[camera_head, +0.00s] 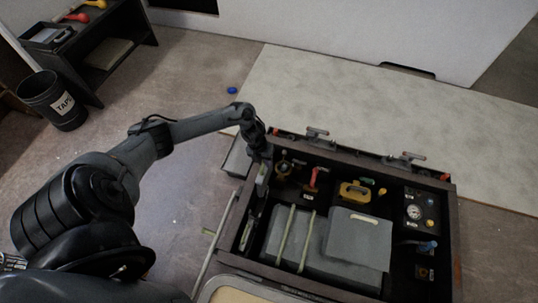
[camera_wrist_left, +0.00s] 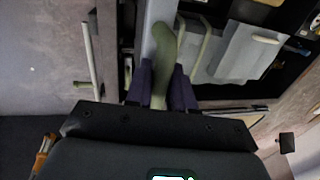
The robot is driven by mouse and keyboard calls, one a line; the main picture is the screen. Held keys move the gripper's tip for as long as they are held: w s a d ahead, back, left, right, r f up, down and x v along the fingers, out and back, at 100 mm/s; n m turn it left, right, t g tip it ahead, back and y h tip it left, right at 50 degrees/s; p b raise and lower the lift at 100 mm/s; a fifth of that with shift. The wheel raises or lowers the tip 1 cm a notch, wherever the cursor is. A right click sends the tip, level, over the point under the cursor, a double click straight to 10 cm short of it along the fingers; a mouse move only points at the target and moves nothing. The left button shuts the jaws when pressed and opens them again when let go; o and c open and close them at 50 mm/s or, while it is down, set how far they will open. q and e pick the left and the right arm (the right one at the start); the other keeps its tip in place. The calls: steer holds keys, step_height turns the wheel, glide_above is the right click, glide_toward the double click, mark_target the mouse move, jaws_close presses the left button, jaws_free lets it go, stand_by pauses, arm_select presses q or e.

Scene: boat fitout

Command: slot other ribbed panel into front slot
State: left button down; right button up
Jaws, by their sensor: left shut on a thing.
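My left gripper (camera_head: 262,182) is over the upper left corner of the dark open case in the head view. In the left wrist view its purple fingers (camera_wrist_left: 162,90) are shut on a narrow olive-green piece (camera_wrist_left: 165,45). I cannot tell whether this piece is the ribbed panel; no ribs show. The case (camera_head: 450,240) holds a grey block (camera_head: 325,258) with two pale green straps. A grey panel with a slotted handle (camera_head: 358,238) lies at its right; it also shows in the left wrist view (camera_wrist_left: 245,55). I cannot make out the front slot. My right gripper is out of view.
The case also holds a red-handled tool (camera_head: 313,178), a yellow item (camera_head: 355,191) and a round gauge (camera_head: 414,211). A pale rod (camera_head: 214,245) runs along the case's left side. A black bin (camera_head: 54,100) and a dark bench stand at the upper left.

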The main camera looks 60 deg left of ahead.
mark_target(262, 169)
arm_select(q)
steer(key=s+f, duration=0.1)
steer(key=s+d+f, duration=0.1)
steer(key=shift+f, duration=0.35)
step_height(262, 169, down, 12)
steer(key=s+b, duration=0.2)
steer(key=b, duration=0.8)
steer(key=shift+s, duration=0.3)
steer(key=shift+a+r, duration=0.1)
